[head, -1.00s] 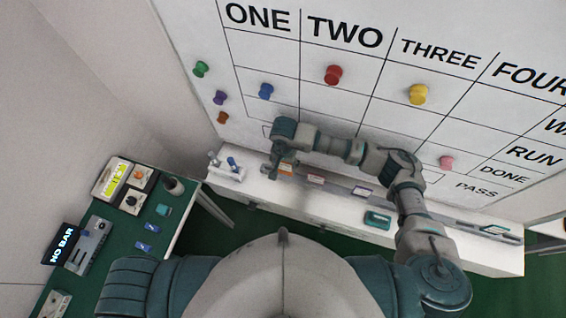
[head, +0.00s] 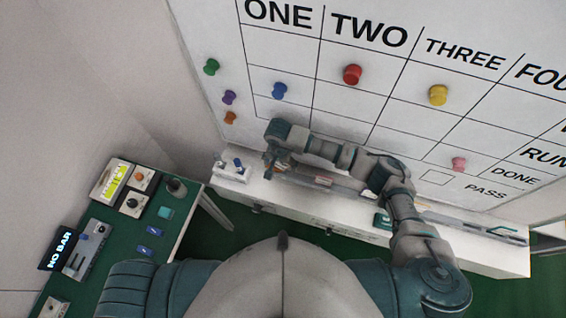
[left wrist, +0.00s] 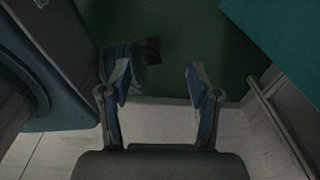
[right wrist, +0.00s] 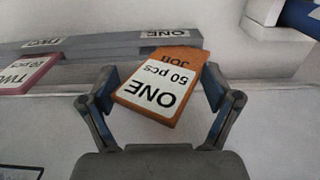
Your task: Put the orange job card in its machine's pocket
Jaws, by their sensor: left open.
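The orange job card (right wrist: 158,88) fills the middle of the right wrist view, printed "ONE", "50 pcs" and "JOB". In the head view my right gripper (head: 270,165) hangs over the left part of the white ledge, mostly hiding the card. My left gripper (left wrist: 157,85) is open and empty, above the green floor.
A grey rack (right wrist: 100,48) with "ONE" and "TWO" labels lies behind the card; a pink-edged "TWO" card (right wrist: 22,75) is beside it. The whiteboard (head: 330,80) with coloured magnets rises behind the ledge (head: 310,205). A green bench (head: 180,215) with control boxes stands left.

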